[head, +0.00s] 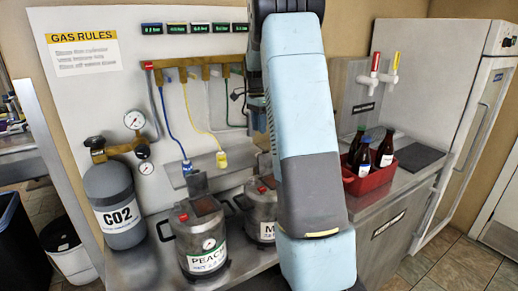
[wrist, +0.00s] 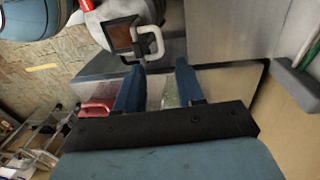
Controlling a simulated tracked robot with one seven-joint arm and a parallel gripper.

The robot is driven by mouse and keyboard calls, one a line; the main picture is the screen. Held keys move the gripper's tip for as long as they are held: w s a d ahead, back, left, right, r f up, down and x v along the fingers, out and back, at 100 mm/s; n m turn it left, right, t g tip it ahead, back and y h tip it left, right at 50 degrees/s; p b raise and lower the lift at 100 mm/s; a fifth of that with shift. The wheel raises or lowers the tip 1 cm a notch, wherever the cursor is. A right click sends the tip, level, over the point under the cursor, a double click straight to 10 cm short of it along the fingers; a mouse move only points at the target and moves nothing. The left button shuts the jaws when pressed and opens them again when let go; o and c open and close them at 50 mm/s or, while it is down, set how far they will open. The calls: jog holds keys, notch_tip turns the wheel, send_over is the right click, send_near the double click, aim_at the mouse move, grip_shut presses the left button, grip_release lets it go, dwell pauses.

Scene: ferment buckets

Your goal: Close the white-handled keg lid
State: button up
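In the wrist view, a white handle (wrist: 153,42) curves out from a dark-framed keg lid with a brown panel (wrist: 119,36). The lid stands out from a grey rounded keg top (wrist: 70,45). My gripper (wrist: 163,68) has its two blue fingers apart with nothing between them. The handle is just beyond the fingertips, nearer the left finger; I cannot tell whether they touch. In the head view, the PEACH keg (head: 203,249) and a second keg (head: 260,212), partly behind my arm, stand on the metal counter. My arm hides my gripper and the white handle there.
A CO2 cylinder (head: 115,205) stands left of the kegs. Gas hoses and a manifold (head: 190,62) hang on the white panel behind. A red caddy (head: 369,178) of dark bottles sits right of my arm, below the taps (head: 375,68). A fridge (head: 440,110) stands far right.

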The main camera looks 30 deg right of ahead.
aim_at(263, 162)
jog(key=f, duration=0.6)
jog(key=s+f, duration=0.1)
jog(key=f, duration=0.2)
jog(key=shift+c, duration=0.3)
grip_shut()
dwell(0.9)
